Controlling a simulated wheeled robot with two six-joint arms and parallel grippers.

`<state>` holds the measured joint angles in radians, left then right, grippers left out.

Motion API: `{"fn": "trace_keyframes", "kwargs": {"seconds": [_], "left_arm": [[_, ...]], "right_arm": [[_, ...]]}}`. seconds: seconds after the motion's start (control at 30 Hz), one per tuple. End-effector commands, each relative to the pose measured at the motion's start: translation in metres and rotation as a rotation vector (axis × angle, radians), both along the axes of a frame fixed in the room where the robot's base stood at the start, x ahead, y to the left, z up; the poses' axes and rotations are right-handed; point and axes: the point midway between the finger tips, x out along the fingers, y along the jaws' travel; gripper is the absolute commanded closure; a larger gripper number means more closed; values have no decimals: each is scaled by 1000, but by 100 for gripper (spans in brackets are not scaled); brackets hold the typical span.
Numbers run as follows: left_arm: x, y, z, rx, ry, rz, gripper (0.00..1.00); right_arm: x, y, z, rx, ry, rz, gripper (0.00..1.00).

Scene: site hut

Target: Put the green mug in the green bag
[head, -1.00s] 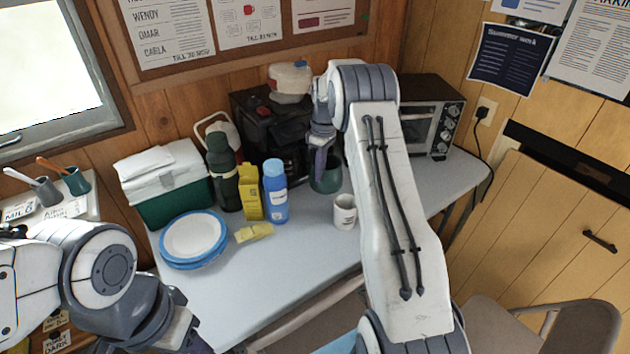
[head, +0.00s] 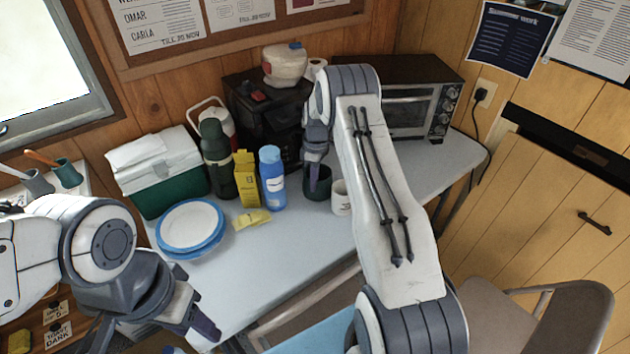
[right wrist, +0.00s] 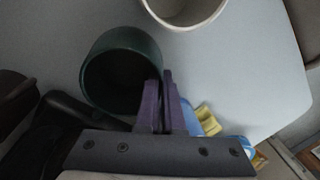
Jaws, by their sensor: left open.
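The green mug (head: 317,186) is a dark green cup near the coffee maker on the grey table. In the right wrist view, the mug (right wrist: 112,72) shows its open top and dark inside. My right gripper (head: 315,178) is at its rim; in the right wrist view its purple fingers (right wrist: 162,100) are close together at the mug's wall, pinching it. Whether the mug's base touches the table is hard to tell. My left gripper (head: 185,335) is open and empty at the lower left, apart from the mug. I cannot make out a green bag.
A white mug (head: 341,198) stands just right of the green mug. A blue bottle (head: 272,180), yellow carton (head: 246,180), dark green flask (head: 217,160), plates (head: 190,226) and green cooler (head: 172,190) stand to the left. A toaster oven (head: 408,108) is behind. The front of the table is clear.

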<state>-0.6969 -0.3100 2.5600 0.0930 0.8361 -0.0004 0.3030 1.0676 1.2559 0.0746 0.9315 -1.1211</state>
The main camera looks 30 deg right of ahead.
Motion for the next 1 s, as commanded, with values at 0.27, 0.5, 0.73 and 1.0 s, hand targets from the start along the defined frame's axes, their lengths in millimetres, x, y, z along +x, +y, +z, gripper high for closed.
{"fn": "trace_keyframes", "kwargs": {"seconds": [0.27, 0.5, 0.73, 1.0], "left_arm": [[0, 0, -3, 0, 0, 0, 50], [0, 0, -2, 0, 0, 0, 50], [0, 0, 0, 0, 0, 0, 50], [0, 0, -9, 0, 0, 0, 50]], "right_arm": [[0, -2, -2, 0, -3, -2, 100], [0, -2, -2, 0, -1, -3, 65], [0, -3, 2, -1, -2, -3, 65], [5, -7, 42, -3, -7, -3, 65]]}}
